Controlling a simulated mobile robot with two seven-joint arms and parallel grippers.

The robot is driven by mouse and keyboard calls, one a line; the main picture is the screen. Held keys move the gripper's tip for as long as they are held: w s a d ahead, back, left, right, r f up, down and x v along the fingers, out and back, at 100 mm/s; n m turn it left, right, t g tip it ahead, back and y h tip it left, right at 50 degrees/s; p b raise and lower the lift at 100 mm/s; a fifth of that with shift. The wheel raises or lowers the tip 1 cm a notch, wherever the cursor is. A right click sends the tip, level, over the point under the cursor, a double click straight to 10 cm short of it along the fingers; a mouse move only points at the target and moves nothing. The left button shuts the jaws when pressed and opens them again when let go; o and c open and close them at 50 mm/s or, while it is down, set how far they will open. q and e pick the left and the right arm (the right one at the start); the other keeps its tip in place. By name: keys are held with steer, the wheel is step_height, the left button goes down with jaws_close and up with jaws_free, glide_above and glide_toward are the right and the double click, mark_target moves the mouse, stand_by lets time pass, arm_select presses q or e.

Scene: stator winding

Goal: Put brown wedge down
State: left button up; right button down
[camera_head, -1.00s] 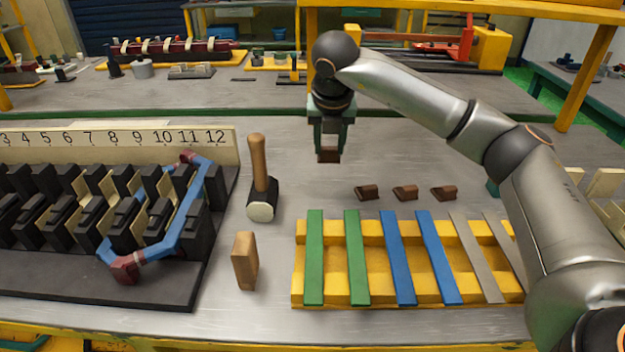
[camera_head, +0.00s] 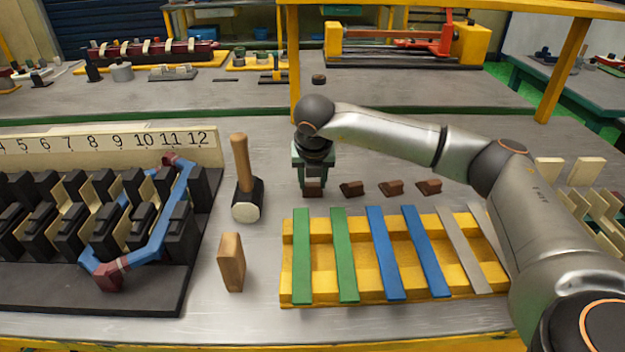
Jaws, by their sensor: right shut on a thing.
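A brown wedge (camera_head: 313,189) is between the fingertips of my right gripper (camera_head: 313,184), which is shut on it. It is at or very near the tabletop, at the left end of a row of brown wedges; I cannot tell whether it touches the table. The other wedges in the row are the near one (camera_head: 352,188), the middle one (camera_head: 391,188) and the right one (camera_head: 429,186), all lying on the table. My left gripper is not in view.
A yellow rack (camera_head: 287,262) with green, blue and grey strips stands in front of the wedges. A mallet (camera_head: 243,180) and a wooden block (camera_head: 231,262) are to the left. The numbered black stator (camera_head: 110,225) with a blue coil (camera_head: 165,220) fills the left side.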

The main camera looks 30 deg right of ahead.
steer(key=c, duration=0.9)
jaws_free()
steer(key=shift+f, duration=0.2)
steer(key=o, duration=0.4)
steer(key=shift+r, duration=0.1)
steer(key=shift+o, duration=0.2)
steer(key=shift+r, duration=0.25)
steer(key=v, duration=1.1)
steer(key=shift+s+r, duration=0.2)
steer(key=shift+r, duration=0.1)
steer(key=shift+a, duration=0.15)
